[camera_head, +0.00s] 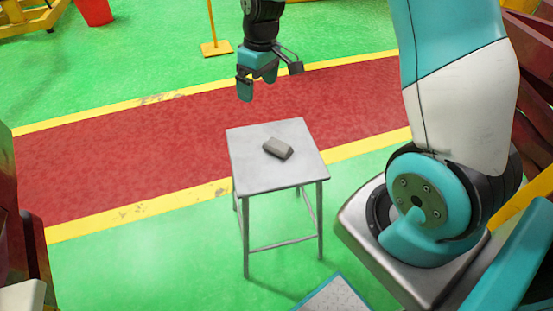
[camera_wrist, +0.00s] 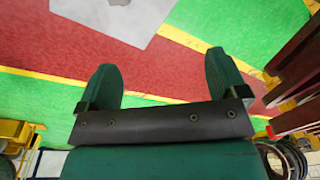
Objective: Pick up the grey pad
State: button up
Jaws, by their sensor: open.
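The grey pad (camera_head: 278,148) is a small block lying flat near the middle of the metal stool top (camera_head: 245,171) in the head view. My gripper (camera_head: 257,92) hangs in the air above and beyond the stool's far edge, apart from the pad. In the wrist view my gripper (camera_wrist: 165,88) shows two green fingers spread wide with nothing between them. The stool top (camera_wrist: 140,25) shows at the upper edge of the wrist view, with only a small piece of a dark grey thing cut off at the frame's top.
A red floor lane (camera_head: 120,172) with yellow borders runs behind the stool. A yellow post base (camera_head: 216,48) and a red bucket (camera_head: 95,10) stand at the back. Dark red structures (camera_head: 20,230) rise at the left edge. The floor around the stool is clear at left.

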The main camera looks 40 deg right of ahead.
jog(key=w+d+f+h+b, duration=0.1)
jog(key=w+d+f+b, duration=0.15)
jog(key=d+f, duration=0.75)
jog(key=p, duration=0.2)
send_over(278, 145)
jog(key=shift+m+g, duration=0.3)
notch_tip(278, 145, down, 13)
jog(key=shift+w+d+r, duration=0.15)
jog(key=shift+f, duration=2.9)
jog(key=c, duration=1)
jog(key=shift+r, duration=0.1)
notch_tip(278, 145, up, 20)
